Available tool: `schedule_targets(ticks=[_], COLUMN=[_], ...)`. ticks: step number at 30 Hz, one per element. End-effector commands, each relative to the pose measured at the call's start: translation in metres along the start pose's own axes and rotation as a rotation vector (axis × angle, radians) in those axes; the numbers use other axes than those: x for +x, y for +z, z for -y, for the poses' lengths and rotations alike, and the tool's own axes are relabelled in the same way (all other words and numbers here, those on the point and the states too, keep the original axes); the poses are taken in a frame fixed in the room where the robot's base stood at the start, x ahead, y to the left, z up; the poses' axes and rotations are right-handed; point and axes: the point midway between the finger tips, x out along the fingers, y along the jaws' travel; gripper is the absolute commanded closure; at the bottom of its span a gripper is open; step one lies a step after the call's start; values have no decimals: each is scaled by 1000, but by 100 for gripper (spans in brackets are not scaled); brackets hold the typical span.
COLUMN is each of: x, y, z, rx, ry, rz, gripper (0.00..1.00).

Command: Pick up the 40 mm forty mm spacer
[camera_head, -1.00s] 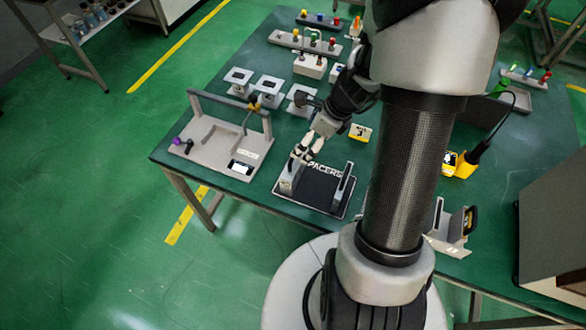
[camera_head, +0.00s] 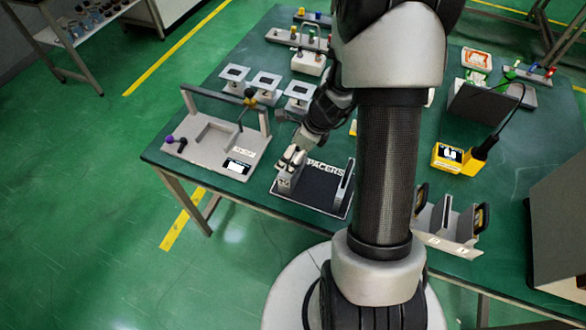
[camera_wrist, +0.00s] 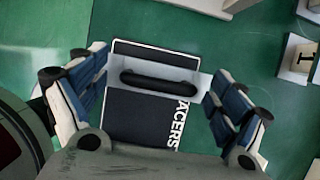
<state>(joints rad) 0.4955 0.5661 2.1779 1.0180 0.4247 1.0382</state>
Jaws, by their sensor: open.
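A black tray (camera_head: 318,192) marked "SPACERS" lies near the table's front edge in the head view. It also shows in the wrist view (camera_wrist: 140,125). A light grey upright spacer (camera_head: 286,184) stands at its left end; its size marking is too small to read. In the wrist view this spacer (camera_wrist: 203,84) shows from above with a dark rounded top. My gripper (camera_head: 291,159) is at the top of this spacer. In the wrist view my gripper (camera_wrist: 158,100) is open, with one finger on each side of the spacer and visible gaps.
A second upright spacer (camera_head: 344,184) stands at the tray's right end. A grey fixture with a handle bar (camera_head: 212,140) is to the left. Several small square-topped stands (camera_head: 266,82) are behind. A yellow meter (camera_head: 449,156) and a grey holder (camera_head: 446,226) are to the right.

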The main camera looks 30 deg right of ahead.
Motion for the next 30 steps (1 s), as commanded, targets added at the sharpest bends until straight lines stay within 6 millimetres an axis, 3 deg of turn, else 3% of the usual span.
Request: schedule_targets(ticks=[2,30], x=[-1,-1], y=[0,0], z=[0,0], rx=[0,0], ry=[-1,0], rz=[0,0], gripper=[9,72])
